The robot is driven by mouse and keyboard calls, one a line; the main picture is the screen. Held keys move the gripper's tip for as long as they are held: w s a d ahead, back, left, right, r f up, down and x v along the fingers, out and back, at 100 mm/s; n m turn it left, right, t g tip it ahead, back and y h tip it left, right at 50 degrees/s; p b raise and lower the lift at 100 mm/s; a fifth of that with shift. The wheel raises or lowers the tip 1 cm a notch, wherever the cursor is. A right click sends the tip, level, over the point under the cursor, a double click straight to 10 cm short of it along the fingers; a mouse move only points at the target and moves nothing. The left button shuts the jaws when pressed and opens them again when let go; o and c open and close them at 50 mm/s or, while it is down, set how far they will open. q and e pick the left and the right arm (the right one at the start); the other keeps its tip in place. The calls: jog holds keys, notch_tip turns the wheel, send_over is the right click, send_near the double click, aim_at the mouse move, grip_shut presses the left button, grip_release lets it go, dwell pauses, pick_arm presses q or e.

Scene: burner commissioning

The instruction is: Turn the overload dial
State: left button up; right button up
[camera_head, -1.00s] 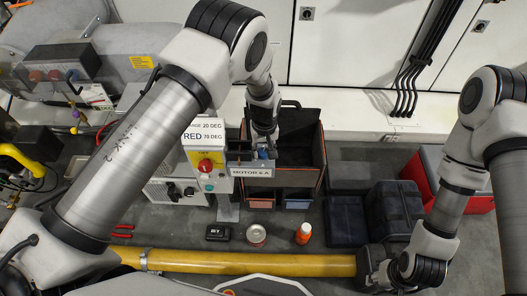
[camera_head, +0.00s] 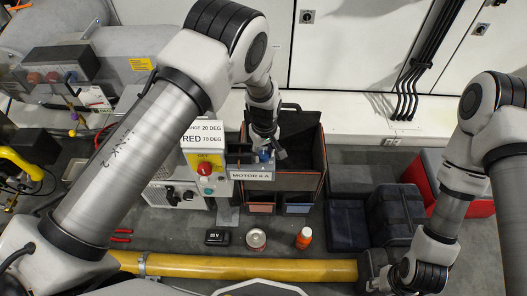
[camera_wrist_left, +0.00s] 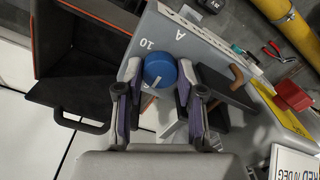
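The overload dial (camera_wrist_left: 160,70) is a round blue knob with a white mark, on a grey motor box (camera_head: 250,174) printed with "10" and "A". In the head view the blue dial (camera_head: 264,155) is partly hidden by my left gripper (camera_head: 266,148). In the left wrist view my left gripper (camera_wrist_left: 159,75) has one finger on each side of the dial, with the tips close to its rim. The fingers look apart, and I see no clear contact. My right gripper (camera_head: 374,276) is low at the right, dark and partly cut off, far from the dial.
A black open bin (camera_head: 318,155) stands right beside the motor box. A red button (camera_head: 205,169) on a yellow panel is just left. A can (camera_head: 256,239), an orange-capped bottle (camera_head: 304,238) and a yellow pipe (camera_head: 230,266) lie in front. Dark cases (camera_head: 393,212) stand right.

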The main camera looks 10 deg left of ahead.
pick_arm(q)
jog(key=o, duration=0.3)
jog(key=shift+d, duration=0.1)
dwell(0.4)
